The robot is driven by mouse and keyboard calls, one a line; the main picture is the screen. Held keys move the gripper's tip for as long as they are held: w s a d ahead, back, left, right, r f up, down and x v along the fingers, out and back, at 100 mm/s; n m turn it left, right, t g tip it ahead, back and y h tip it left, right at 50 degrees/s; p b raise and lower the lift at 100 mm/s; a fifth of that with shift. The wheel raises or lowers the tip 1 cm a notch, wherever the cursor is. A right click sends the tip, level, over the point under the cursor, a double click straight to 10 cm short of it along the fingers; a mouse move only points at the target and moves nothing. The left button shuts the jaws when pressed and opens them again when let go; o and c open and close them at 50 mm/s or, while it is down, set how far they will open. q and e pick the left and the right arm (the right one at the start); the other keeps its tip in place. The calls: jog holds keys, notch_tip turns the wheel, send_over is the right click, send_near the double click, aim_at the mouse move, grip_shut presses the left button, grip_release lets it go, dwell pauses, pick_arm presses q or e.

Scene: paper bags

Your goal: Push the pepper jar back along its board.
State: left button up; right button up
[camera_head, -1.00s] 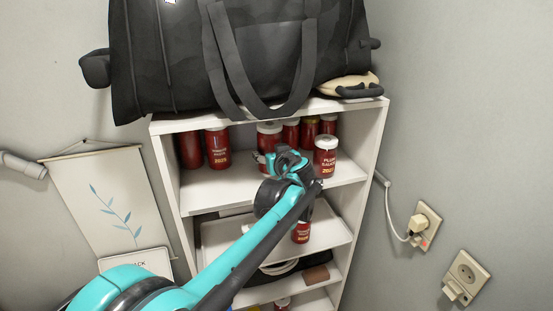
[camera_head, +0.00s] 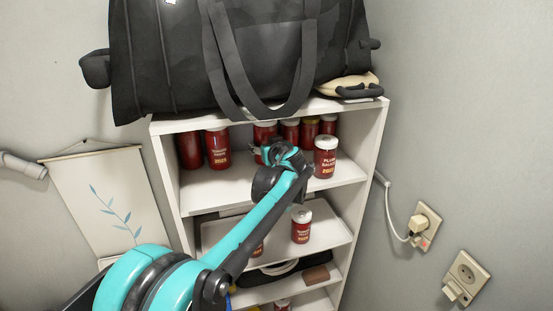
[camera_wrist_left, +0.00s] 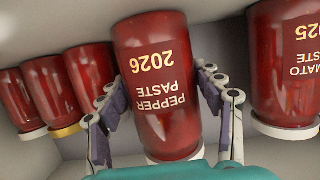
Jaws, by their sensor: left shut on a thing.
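The pepper jar (camera_head: 264,134), dark red with a white lid, stands on the upper shelf board (camera_head: 228,189) near the back row. In the left wrist view the pepper jar (camera_wrist_left: 157,75) appears upside down, with its "Pepper Paste 2026" label facing me. My left gripper (camera_head: 266,153) reaches into that shelf from the front. In the left wrist view the fingers of my left gripper (camera_wrist_left: 164,107) lie along both sides of the jar and are shut on it. The jar's lower part is hidden by the gripper in the head view. My right gripper is out of view.
A tomato jar (camera_head: 218,148) stands left of the pepper jar, beside another red jar (camera_head: 190,150). Several jars stand close on its right, and a plum sauce jar (camera_head: 325,157) stands forward at the right. A lower shelf holds a jar (camera_head: 301,226). A black bag (camera_head: 170,60) sits on top.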

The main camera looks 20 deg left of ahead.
pick_arm(q)
jog(key=shift+w+a, duration=0.55)
jog(key=shift+w, duration=0.15)
jog(key=o, duration=0.6)
jog(key=shift+o, duration=0.8)
jog(key=o, duration=0.6)
jog(key=shift+c, duration=0.2)
jog(key=shift+d, duration=0.1)
